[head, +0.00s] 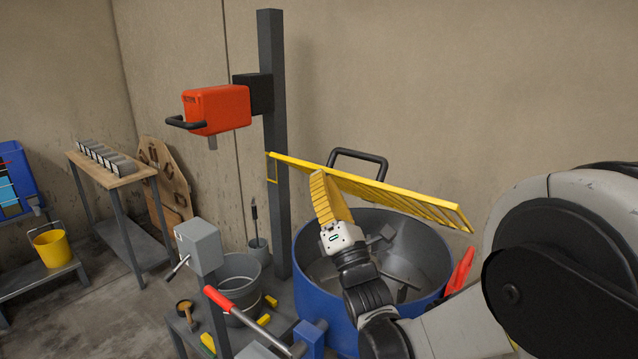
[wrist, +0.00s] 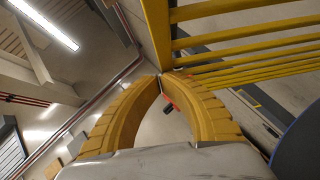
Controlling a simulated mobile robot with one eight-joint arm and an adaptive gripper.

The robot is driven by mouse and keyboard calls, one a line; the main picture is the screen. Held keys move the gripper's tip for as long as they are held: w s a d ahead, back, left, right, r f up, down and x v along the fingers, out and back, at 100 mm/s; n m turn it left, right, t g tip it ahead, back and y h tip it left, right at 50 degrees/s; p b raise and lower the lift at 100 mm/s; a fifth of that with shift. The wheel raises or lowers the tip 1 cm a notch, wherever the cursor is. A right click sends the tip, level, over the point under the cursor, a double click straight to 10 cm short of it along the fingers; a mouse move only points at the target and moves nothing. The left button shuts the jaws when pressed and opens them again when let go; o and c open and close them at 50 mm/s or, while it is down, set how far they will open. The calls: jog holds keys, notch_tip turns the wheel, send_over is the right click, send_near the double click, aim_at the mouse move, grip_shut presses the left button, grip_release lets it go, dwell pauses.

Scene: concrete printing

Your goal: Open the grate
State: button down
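The yellow barred grate (head: 400,196) is raised and tilted above the blue mixer drum (head: 325,285), whose inside shows below it. A black handle (head: 357,153) stands on the grate's far side. My gripper (head: 318,174) is over the drum, pointing up, with its yellow fingertips close against the grate's underside. In the wrist view the curved fingers (wrist: 163,76) come together at the tips, with nothing visible held between them. The grate's bars (wrist: 240,60) fill the upper right there. Whether the tips touch the grate is unclear.
A grey post (head: 272,120) with a red motor head (head: 217,108) stands left of the drum. A grey box (head: 200,245) and red-handled lever (head: 232,308) stand in front. A bucket (head: 240,275) is beside the drum. A red part (head: 461,270) is at the drum's right rim.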

jog(key=w+d+r+m+p, duration=0.1)
jog(key=r+p, duration=0.1)
jog(key=w+r+m+h+p, duration=0.1)
jog(key=r, duration=0.2)
jog(key=w+d+r+h+p, duration=0.1)
jog(key=r+p, duration=0.1)
jog(key=shift+w+d+r+m+p, duration=0.15)
jog(key=shift+d+r+m+p, duration=0.05)
jog(key=shift+d+m+p, duration=0.2)
jog(key=w+d+r+m+g+h+p, duration=0.1)
jog(key=w+d+r+m+h+p, duration=0.1)
jog(key=w+d+r+p, duration=0.4)
jog(key=w+d+r+m+g+h+p, duration=0.1)
jog(key=w+d+r+p, duration=0.5)
jog(key=w, duration=0.8)
jog(key=d+r+m+h, duration=0.1)
jog(key=d+m, duration=0.1)
jog(key=d, duration=0.1)
jog(key=shift+w+d+r+m, duration=0.15)
jog(key=shift+d+r+m, duration=0.1)
jog(key=shift+d+m, duration=0.15)
jog(key=shift+a, duration=0.1)
